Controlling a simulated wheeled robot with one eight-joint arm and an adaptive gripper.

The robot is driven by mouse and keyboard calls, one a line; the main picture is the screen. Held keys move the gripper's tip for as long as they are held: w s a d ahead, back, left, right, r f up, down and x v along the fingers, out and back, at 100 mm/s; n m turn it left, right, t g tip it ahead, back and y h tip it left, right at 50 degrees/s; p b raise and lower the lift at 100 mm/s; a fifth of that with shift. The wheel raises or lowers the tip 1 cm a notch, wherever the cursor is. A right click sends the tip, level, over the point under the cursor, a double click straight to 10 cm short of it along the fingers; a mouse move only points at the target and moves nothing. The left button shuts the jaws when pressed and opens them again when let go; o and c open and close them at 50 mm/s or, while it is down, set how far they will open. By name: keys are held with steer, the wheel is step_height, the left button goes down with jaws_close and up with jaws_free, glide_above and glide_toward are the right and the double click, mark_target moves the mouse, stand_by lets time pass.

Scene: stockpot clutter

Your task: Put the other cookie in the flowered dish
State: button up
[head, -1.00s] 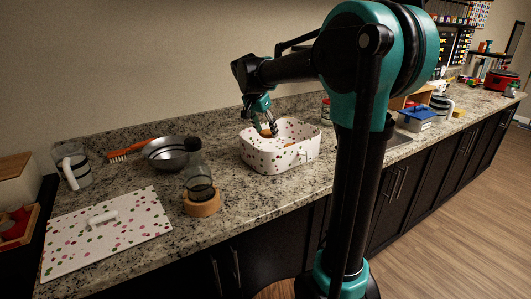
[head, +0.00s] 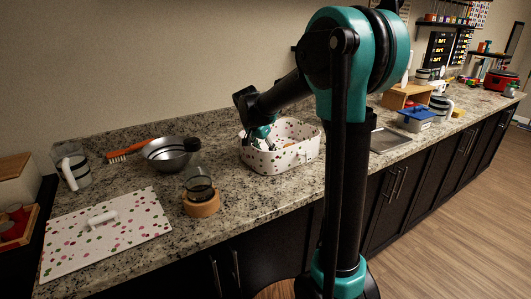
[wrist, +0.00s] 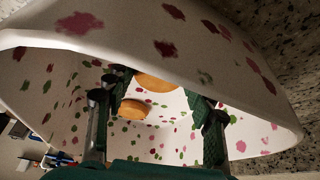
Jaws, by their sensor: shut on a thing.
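The flowered dish (head: 283,160) is a white, deep dish with pink and green spots, in the middle of the counter. My gripper (head: 268,146) reaches down into its left part, with the fingertips partly hidden by the near wall. In the wrist view the fingers (wrist: 160,95) are inside the dish (wrist: 150,25), shut on a tan cookie (wrist: 155,82), whose upper edge is cut off by the rim. A second cookie (wrist: 133,108) lies in the dish close to the left finger. In the head view one cookie (head: 291,144) shows inside the dish; the held one is hidden.
Left of the dish stand a dark glass jar on a wooden base (head: 202,203) and a metal bowl (head: 171,153) with an orange-handled brush (head: 127,150). A spotted lid (head: 107,232) lies flat at the front left. A blue-lidded box (head: 416,119) stands farther right.

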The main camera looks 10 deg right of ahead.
steer(key=shift+f, duration=0.1)
steer(key=o, duration=1)
steer(key=shift+c, duration=0.2)
steer(key=v, duration=1.2)
